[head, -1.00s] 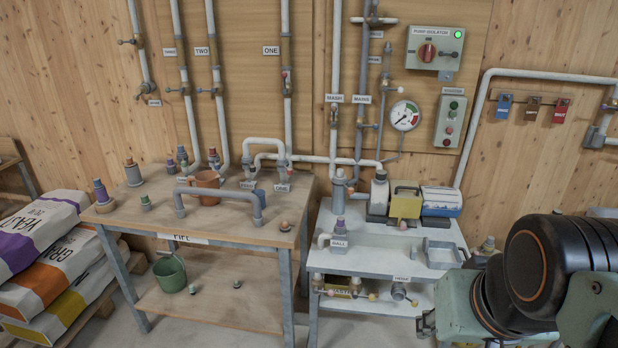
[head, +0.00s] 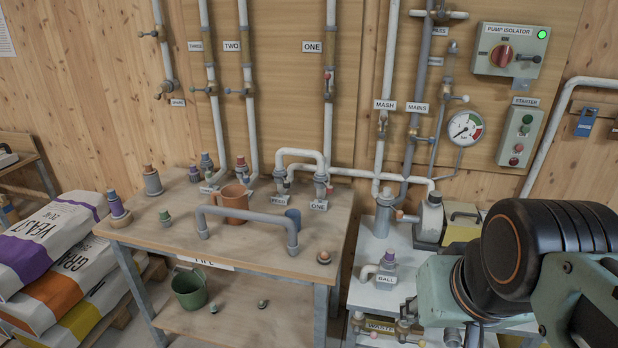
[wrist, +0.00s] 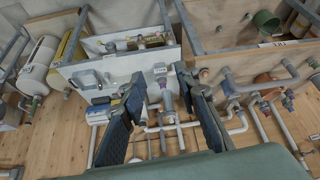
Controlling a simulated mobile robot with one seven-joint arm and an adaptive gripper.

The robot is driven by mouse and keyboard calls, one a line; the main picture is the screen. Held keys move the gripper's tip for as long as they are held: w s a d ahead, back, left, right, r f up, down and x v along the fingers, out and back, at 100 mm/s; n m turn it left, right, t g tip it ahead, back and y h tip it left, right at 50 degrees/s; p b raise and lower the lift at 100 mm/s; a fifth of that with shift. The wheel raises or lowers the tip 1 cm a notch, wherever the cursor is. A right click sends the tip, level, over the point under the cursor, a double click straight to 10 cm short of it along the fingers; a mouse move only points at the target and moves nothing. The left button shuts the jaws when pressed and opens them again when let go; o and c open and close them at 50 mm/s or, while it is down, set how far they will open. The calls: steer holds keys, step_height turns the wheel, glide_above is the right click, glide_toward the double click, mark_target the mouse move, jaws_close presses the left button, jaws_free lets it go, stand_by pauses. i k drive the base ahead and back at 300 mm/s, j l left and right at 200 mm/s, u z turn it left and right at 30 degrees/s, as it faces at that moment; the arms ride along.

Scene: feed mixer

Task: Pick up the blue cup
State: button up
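The blue cup (head: 293,217) stands on the wooden table (head: 240,255) in the head view, small and partly hidden behind the grey bent pipe (head: 245,213). An orange-brown mug (head: 233,201) stands to its left. My gripper (wrist: 157,78) shows in the wrist view with its two dark fingers spread apart and nothing between them. The wrist picture looks upside down, with the white bench beyond the fingers and the wooden table to the right. I cannot make out the blue cup there for certain. In the head view my arm is at the lower right, well apart from the cup.
Several capped fittings (head: 117,206) stand along the table's left side. Wall pipes (head: 390,100) rise behind it. A white bench (head: 375,293) with valves stands to the right. A green bucket (head: 190,290) sits on the lower shelf. Sacks (head: 60,245) lie at left.

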mark_target(295, 214)
steer(key=i+j+u, duration=0.15)
steer(key=i, duration=0.3)
steer(key=i+j+u, duration=0.15)
steer(key=i, duration=0.35)
steer(key=j, duration=0.1)
